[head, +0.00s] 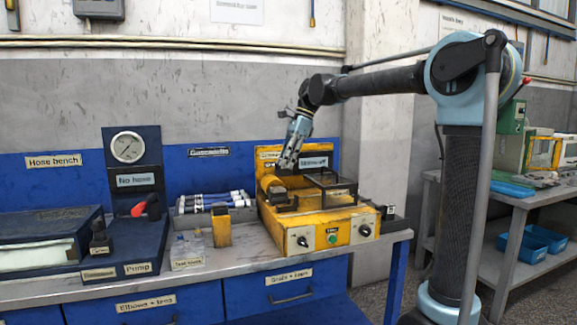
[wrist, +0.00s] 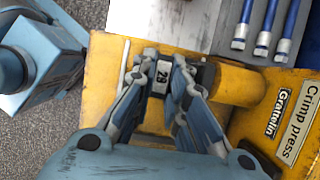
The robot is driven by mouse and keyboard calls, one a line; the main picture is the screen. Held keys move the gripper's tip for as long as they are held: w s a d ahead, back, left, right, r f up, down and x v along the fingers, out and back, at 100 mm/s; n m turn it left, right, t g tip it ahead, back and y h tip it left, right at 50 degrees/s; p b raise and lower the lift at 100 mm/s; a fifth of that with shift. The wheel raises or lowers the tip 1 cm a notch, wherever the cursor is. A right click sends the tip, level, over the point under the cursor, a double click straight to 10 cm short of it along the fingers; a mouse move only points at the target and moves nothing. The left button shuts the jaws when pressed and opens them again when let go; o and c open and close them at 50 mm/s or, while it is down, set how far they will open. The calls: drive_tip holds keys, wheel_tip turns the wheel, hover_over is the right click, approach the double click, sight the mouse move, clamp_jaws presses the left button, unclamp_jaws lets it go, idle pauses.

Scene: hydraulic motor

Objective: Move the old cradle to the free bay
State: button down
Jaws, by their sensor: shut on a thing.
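My gripper (head: 288,163) is over the left part of the yellow crimp press (head: 325,225), pointing down. I cannot make out the free bay in either view.
Blue-and-silver hoses (head: 215,200) lie in a rack left of the press. A yellow block (head: 221,226) stands before them. A black framed guard (head: 330,188) rises on the press's right side. A small dark block (head: 389,213) sits right of the press.

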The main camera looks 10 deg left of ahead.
drive_tip(key=shift+r, duration=1.05)
